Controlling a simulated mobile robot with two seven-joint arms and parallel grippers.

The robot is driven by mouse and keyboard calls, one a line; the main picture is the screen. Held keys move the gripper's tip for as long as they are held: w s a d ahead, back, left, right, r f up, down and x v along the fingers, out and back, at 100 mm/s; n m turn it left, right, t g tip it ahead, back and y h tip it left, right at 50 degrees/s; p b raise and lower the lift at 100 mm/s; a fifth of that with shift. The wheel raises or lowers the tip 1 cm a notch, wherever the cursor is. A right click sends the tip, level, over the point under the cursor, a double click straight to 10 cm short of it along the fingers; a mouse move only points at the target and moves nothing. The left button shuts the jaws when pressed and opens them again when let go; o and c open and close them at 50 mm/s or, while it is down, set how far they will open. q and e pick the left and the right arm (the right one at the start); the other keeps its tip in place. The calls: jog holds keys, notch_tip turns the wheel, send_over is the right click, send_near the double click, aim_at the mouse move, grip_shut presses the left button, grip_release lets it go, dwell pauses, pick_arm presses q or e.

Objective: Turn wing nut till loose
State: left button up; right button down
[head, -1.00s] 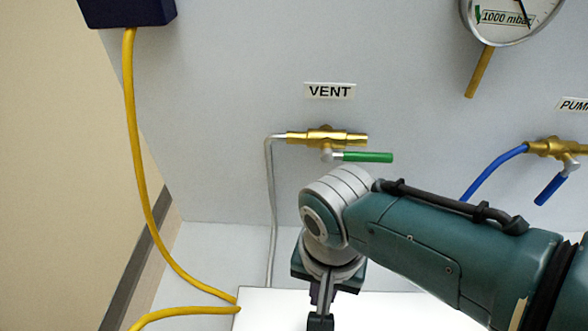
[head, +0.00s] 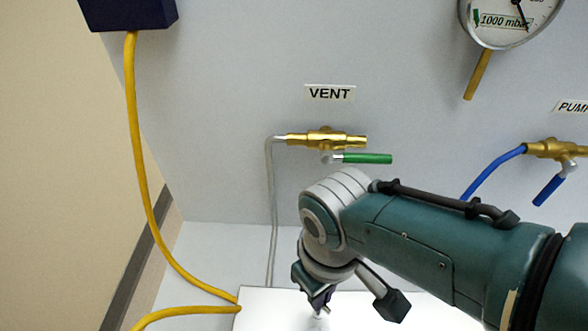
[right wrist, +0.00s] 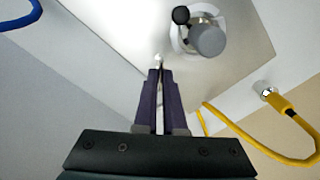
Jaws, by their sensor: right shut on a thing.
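My right gripper (head: 320,308) reaches down to the white panel at the bottom of the head view. In the right wrist view its two purple fingers (right wrist: 158,78) are close together, shut on a small pale piece (right wrist: 158,60) that shows at their tips. This piece appears to be the wing nut; its wings are mostly hidden between the fingers. My left gripper is not in view.
A grey cylinder (right wrist: 208,40) with a black knob stands on the panel beside the fingers. The white panel (head: 262,312) has a yellow cable (head: 150,200) at its left edge. The vent valve (head: 325,138), with its green handle (head: 367,158), is on the wall above my right arm.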

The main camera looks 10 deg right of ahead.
jog(key=n, duration=0.5)
jog(key=shift+n, duration=2.5)
jog(key=c, duration=1)
grip_release()
notch_tip(320, 180, up, 10)
jog(key=p, duration=0.5)
